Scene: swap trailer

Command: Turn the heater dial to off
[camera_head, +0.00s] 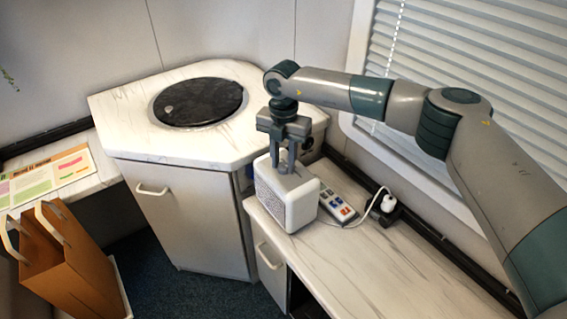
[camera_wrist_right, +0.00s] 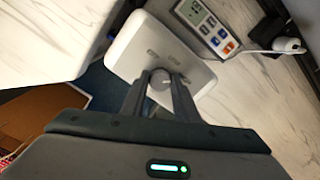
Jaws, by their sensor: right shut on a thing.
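The heater (camera_head: 302,208) is a white rounded box with a grey grille on its front. It stands upright on the marbled counter; its top also shows in the right wrist view (camera_wrist_right: 130,48). My right gripper (camera_head: 287,168) points down at the heater's top from above. In the right wrist view its fingers (camera_wrist_right: 160,79) are shut on the dial, one on each side, and hide part of it. The dial's markings are too small to read. My left gripper is not in view.
A device with a display and coloured buttons (camera_head: 338,208) lies close behind the heater. A white plug (camera_head: 388,204) with a cable sits beside it. A corner cabinet with a round black lid (camera_head: 200,101) stands left. A brown paper bag (camera_head: 75,265) is lower left.

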